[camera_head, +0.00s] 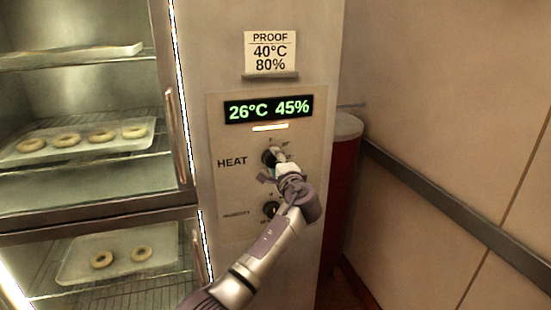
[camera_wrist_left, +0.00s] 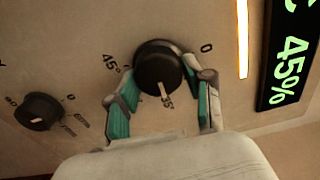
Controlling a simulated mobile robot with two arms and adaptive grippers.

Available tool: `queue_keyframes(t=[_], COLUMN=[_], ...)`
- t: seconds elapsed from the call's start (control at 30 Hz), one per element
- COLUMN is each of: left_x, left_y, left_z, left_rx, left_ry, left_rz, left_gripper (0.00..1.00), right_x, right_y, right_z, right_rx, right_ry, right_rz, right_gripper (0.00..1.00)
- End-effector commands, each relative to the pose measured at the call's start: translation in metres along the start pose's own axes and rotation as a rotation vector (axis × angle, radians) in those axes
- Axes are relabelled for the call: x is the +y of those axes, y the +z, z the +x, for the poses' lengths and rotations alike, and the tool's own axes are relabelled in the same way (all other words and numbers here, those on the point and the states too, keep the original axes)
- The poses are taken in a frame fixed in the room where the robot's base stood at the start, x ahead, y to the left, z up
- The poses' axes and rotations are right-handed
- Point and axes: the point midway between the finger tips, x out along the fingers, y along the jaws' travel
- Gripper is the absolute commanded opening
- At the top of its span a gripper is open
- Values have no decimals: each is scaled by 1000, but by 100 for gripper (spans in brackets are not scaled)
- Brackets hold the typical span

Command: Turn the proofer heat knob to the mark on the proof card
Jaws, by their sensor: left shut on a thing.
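The black heat knob (camera_head: 269,155) sits on the proofer's control panel beside the word HEAT. In the left wrist view the heat knob (camera_wrist_left: 158,66) has a white pointer line at the 35 mark, with 45 and 0 printed on either side. My left gripper (camera_head: 277,163) is shut on the heat knob; its teal-lined fingers (camera_wrist_left: 160,97) straddle it. The proof card (camera_head: 270,53) above reads 40°C and 80%. The display (camera_head: 268,109) reads 26°C 45% in green. My right gripper is in neither view.
A humidity knob (camera_head: 270,209) is below the heat knob; it also shows in the left wrist view (camera_wrist_left: 38,111). Glass doors with trays (camera_head: 98,146) of rings of dough are at left. A red bin (camera_head: 343,185) and a wall rail (camera_head: 440,204) are at right.

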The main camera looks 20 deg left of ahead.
Motion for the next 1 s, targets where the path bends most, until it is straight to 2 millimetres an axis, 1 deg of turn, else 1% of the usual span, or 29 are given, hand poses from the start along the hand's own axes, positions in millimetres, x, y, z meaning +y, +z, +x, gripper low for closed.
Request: queue_keyframes(t=[0.03, 0.6, 0.8, 1.0], left_x=[-2, 0, 1, 3], left_y=[1, 2, 2, 2], left_z=[0, 0, 0, 0], left_rx=[-1, 0, 0, 0], left_ry=[0, 0, 0, 0], left_rz=[47, 586, 748, 870], left_gripper=[17, 17, 17, 17], right_x=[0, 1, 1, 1], right_y=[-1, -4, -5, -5], right_z=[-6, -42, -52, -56], right_rx=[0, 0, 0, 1], right_ry=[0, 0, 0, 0], right_rz=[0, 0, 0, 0], right_gripper=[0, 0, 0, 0])
